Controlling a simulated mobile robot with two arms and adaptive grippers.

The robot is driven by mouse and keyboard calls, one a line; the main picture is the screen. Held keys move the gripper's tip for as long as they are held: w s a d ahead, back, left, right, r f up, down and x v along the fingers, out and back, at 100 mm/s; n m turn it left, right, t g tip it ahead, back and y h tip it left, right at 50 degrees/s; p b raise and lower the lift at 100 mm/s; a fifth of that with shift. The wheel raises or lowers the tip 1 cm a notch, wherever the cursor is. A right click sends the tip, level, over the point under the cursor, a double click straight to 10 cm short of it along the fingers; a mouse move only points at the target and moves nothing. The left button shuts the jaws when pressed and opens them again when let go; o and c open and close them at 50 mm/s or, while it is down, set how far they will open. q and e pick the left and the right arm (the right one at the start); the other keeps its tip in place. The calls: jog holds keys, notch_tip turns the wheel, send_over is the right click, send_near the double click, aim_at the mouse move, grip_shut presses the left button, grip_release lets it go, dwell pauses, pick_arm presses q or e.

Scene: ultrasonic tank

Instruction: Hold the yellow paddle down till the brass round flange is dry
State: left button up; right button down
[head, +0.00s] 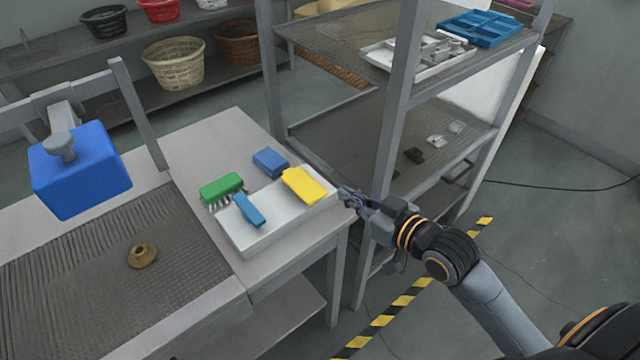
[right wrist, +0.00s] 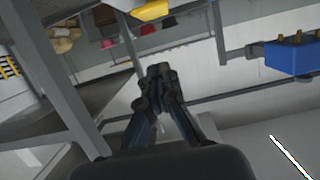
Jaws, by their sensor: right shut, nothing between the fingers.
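The yellow paddle (head: 305,185) is at the right end of a pale box (head: 270,228) on the bench. It also shows at the top edge of the right wrist view (right wrist: 150,10). The brass round flange (head: 142,256) sits on the ribbed dark surface at the left, apart from everything else. I cannot tell whether it is wet. My right gripper (head: 345,193) is shut and empty, just right of the box's end and the yellow paddle; its closed fingers show in the right wrist view (right wrist: 160,75). My left gripper is not in view.
A blue paddle (head: 248,210) is on the same box. A green brush (head: 222,187) and a blue block (head: 270,161) lie behind it. A blue head (head: 80,172) hangs over the ribbed surface from a frame. A shelf post (head: 385,160) stands close behind my right gripper.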

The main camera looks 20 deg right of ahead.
jog(key=p, duration=0.2)
send_over(319, 197)
notch_tip(319, 197, down, 2)
jog(key=shift+f, duration=0.15)
notch_tip(319, 197, down, 3)
jog(key=shift+r, duration=0.1)
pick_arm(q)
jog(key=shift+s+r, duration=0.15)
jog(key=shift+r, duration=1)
pick_arm(e)
jog(key=shift+f, duration=0.75)
jog(key=shift+s+f, duration=0.1)
jog(key=f+b, duration=0.1)
jog(key=f+t+b, duration=0.1)
jog(key=b, duration=0.1)
jog(key=shift+s+d+f, duration=0.1)
jog(key=shift+s+f, duration=0.2)
jog(key=shift+f, duration=0.1)
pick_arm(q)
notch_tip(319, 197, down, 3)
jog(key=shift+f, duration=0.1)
pick_arm(e)
jog(key=shift+r, duration=0.15)
dwell(1.1)
